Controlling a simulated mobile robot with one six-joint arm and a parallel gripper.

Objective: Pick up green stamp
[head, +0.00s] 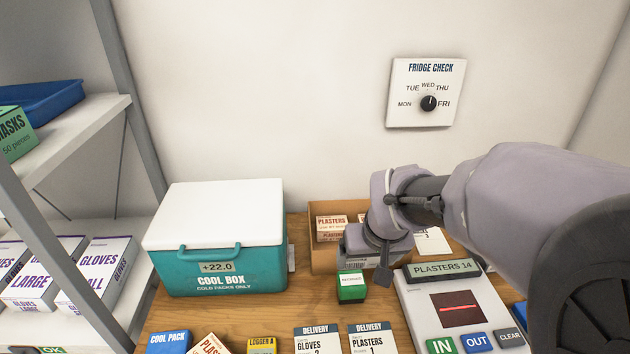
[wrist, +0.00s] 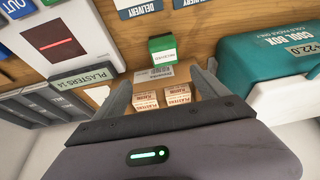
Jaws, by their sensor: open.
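The green stamp (head: 351,290) stands on the wooden table, in front of an open cardboard box. It has a pale label marked RECEIVED and also shows in the wrist view (wrist: 163,55), upper middle. My gripper (wrist: 163,79) is open and empty, with its two fingers spread wide in the wrist view. The stamp lies just past the fingertips there, roughly centred between their lines, and neither finger appears to touch it. In the head view my gripper (head: 378,272) hangs above and to the right of the stamp, partly hiding the box; only one finger shows clearly.
The cardboard box (head: 325,262) holds packs of plasters. A teal cool box (head: 225,268) stands left; a PLASTERS 14 scanner (head: 450,310) with buttons stands close on the right. Delivery cards (head: 317,341) lie in front. A strip of bare wood lies left of the stamp.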

